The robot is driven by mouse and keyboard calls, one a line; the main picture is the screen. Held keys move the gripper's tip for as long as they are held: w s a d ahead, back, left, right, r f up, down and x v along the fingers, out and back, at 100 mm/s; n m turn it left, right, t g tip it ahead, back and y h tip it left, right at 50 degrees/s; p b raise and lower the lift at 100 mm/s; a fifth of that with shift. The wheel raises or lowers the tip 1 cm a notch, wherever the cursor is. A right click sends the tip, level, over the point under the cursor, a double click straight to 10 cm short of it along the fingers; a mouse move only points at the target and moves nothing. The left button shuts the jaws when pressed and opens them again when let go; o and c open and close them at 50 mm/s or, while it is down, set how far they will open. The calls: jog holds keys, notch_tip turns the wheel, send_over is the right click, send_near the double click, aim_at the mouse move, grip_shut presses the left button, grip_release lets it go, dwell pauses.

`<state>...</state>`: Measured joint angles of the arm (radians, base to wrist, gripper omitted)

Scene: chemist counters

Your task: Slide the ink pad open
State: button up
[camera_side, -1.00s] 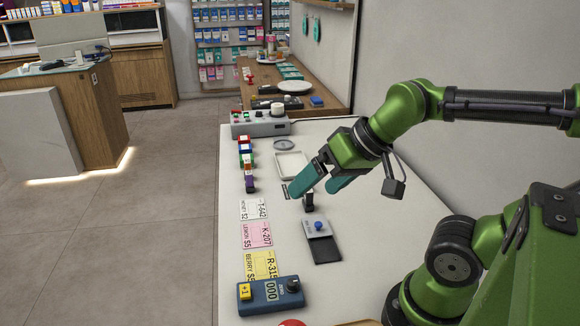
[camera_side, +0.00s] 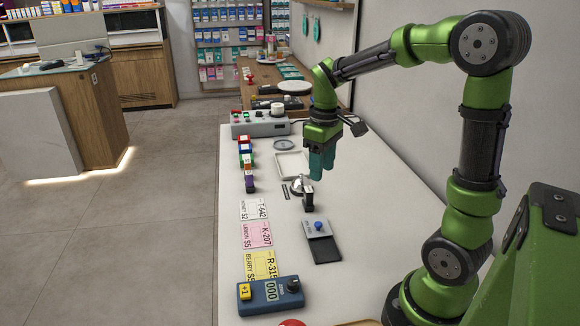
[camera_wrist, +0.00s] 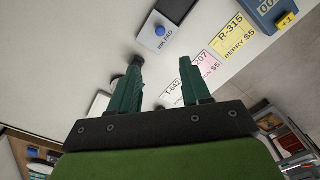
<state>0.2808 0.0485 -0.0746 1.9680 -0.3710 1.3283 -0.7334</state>
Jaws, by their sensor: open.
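The ink pad lies flat on the white counter (camera_side: 370,255), right of the price cards. Its light grey lid (camera_side: 312,231) has a blue knob (camera_side: 319,225) on top, and a dark flat part (camera_side: 325,250) shows at its near end. In the wrist view the lid (camera_wrist: 151,42), its "INK PAD" lettering and the blue knob (camera_wrist: 160,31) show near the top edge. My gripper (camera_side: 317,175) has green fingers, points down, and is open and empty. It is above the counter, farther back than the ink pad and apart from it. Its fingers also show in the wrist view (camera_wrist: 160,75).
A bell-like metal item with a dark stand (camera_side: 305,193) is just in front of my gripper. Price cards (camera_side: 257,235) and several stampers (camera_side: 246,165) line the left side. A blue counter device (camera_side: 268,293) sits in front. The counter right of the ink pad is clear.

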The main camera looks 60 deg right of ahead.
aim_at(318, 223)
notch_tip(318, 223, down, 16)
jog(key=shift+r, duration=0.1)
dwell(0.4)
grip_shut()
